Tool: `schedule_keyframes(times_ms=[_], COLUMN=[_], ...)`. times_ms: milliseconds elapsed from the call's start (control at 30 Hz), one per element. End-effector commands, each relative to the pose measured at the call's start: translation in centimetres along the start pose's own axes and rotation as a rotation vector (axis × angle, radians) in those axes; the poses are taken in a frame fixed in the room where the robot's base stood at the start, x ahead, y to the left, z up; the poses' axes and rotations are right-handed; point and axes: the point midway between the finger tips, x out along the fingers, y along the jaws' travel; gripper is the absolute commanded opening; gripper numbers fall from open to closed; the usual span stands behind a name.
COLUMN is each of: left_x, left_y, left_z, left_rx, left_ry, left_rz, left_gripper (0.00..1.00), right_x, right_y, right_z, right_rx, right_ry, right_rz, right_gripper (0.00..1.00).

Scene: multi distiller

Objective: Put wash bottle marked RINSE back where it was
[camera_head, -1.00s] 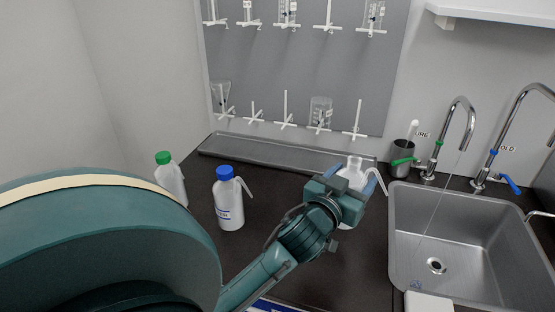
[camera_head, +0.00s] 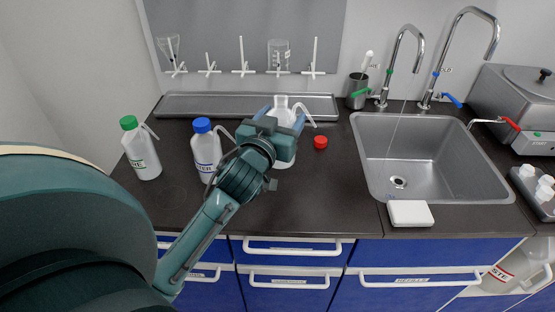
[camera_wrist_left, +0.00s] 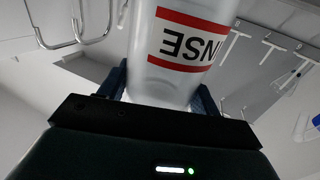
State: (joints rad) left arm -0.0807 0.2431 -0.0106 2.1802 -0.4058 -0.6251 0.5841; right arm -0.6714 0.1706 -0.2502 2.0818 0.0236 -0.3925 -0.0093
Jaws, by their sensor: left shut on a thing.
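The wash bottle marked RINSE (camera_head: 283,145) is white with a side spout tube. Its top looks white and without a coloured cap. My left gripper (camera_head: 283,125) is shut around its upper body and partly hides it in the head view. The bottle looks upright over the dark counter, left of the sink; I cannot tell whether its base touches the counter. In the left wrist view the bottle (camera_wrist_left: 180,75) fills the space between the fingers, with the red-banded label partly readable as "NSE". My right gripper is not in view.
A blue-capped wash bottle (camera_head: 207,150) and a green-capped one (camera_head: 141,150) stand to the left. A red cap (camera_head: 320,142) lies right of the held bottle. Behind is a grey tray (camera_head: 200,105); right is the sink (camera_head: 400,185). The front counter is mostly clear.

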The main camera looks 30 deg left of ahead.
Motion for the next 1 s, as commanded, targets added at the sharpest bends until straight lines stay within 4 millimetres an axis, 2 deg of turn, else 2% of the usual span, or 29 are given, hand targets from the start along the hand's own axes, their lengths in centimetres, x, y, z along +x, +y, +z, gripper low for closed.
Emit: schedule_keyframes(times_ms=[100, 267, 500, 967, 1000], left_x=[0.0, 0.0, 0.0, 0.0, 0.0], left_y=[0.0, 0.0, 0.0, 0.1, 0.0], left_z=[2.2, 3.4, 6.6, 7.4, 7.4], left_rx=[0.000, -0.001, -0.001, -0.001, 0.000], left_ry=[0.001, 0.005, 0.004, 0.006, 0.001], left_rz=[0.000, 0.000, 0.000, 0.002, 0.001], left_gripper=[0.43, 0.43, 0.43, 0.43, 0.67], right_x=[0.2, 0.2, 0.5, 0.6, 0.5], right_y=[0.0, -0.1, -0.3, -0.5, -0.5], right_z=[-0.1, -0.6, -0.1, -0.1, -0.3], right_rx=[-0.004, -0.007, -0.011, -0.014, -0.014], right_ry=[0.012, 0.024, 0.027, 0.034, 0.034], right_rz=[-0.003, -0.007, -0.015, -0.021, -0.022], right_gripper=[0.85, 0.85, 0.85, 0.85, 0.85])
